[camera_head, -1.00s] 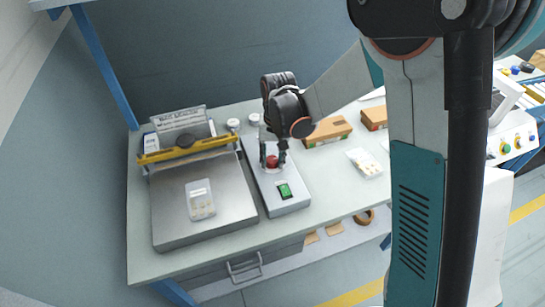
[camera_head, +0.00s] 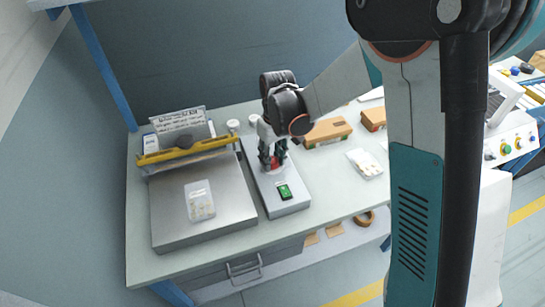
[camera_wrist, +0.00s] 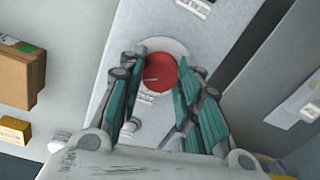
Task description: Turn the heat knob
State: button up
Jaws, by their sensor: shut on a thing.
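The red heat knob (camera_wrist: 153,73) sits on a pale round plate on the grey control box (camera_head: 289,207). In the wrist view a short pale pointer line shows on its top. My gripper (camera_wrist: 153,82) points down over the box, with its teal fingers on both sides of the knob and shut on it. In the head view my gripper (camera_head: 272,160) hides most of the knob; a bit of red shows between the fingers. A green switch (camera_head: 285,192) sits on the same box, nearer the bench's front edge.
A sealer plate (camera_head: 225,215) with a yellow bar (camera_head: 188,150) and a clear packet (camera_head: 200,202) stands left of the box. Cardboard boxes (camera_head: 328,131) and a white packet (camera_head: 365,163) lie to the right. The front right of the bench is clear.

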aim_at(274, 159)
dwell(0.3)
jog(key=o, duration=1)
jog(key=shift+o, duration=0.2)
notch_tip(274, 159, up, 12)
jog(key=shift+w+d, duration=0.2)
jog(key=shift+d, duration=0.1)
